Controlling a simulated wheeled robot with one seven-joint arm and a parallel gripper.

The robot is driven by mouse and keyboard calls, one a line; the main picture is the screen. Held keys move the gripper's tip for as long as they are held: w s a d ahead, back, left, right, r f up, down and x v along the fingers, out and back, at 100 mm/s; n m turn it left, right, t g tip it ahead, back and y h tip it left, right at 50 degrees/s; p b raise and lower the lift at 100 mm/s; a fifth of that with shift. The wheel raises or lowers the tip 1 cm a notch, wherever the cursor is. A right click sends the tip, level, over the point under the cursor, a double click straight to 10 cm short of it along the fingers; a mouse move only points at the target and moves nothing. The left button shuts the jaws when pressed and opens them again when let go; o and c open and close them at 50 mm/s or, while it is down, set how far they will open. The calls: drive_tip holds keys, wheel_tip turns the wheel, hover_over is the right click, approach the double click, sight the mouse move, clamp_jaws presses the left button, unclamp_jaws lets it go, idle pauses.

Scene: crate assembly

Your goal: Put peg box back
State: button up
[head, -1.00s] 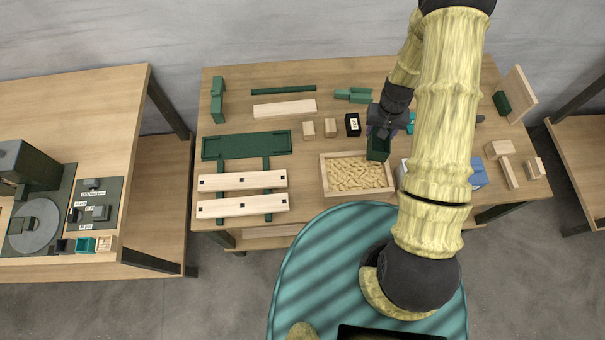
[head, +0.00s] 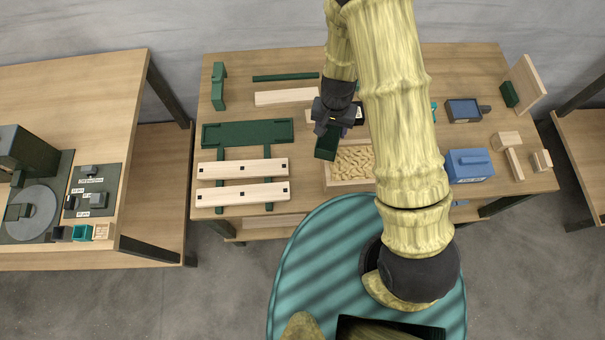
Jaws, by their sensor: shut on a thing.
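My gripper (head: 330,126) is shut on a small dark green box (head: 326,144), which looks open-topped and tilted. It holds the box over the table, at the upper left corner of a shallow wooden tray. What is inside the green box cannot be made out. The wooden tray (head: 350,186) stands near the table's front edge and holds many pale pegs (head: 353,160). My arm covers the tray's right part, and the held box overlaps its left corner in the picture.
Left of the tray, two pale drilled slats (head: 240,168) lie across green rails, below a green panel (head: 247,132). Right of my arm are a blue box (head: 469,165), a dark-screened device (head: 464,110) and wooden blocks (head: 506,141). A second table (head: 100,105) stands left.

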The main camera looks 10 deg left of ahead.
drive_tip(key=s+a+b, duration=0.1)
drive_tip(key=s+a, duration=0.5)
drive_tip(key=a, duration=0.1)
drive_tip(key=shift+s+r+m, duration=0.25)
drive_tip(key=shift+r+m, duration=0.1)
drive_tip(key=shift+m, duration=0.05)
drive_tip(key=shift+f, duration=0.15)
drive_tip(key=shift+f, duration=2.8)
wheel_tip(320, 180, down, 4)
drive_tip(key=shift+f+p, duration=0.1)
drive_tip(key=shift+p, duration=0.25)
drive_tip(key=shift+f+b, duration=0.5)
drive_tip(key=shift+f, duration=0.1)
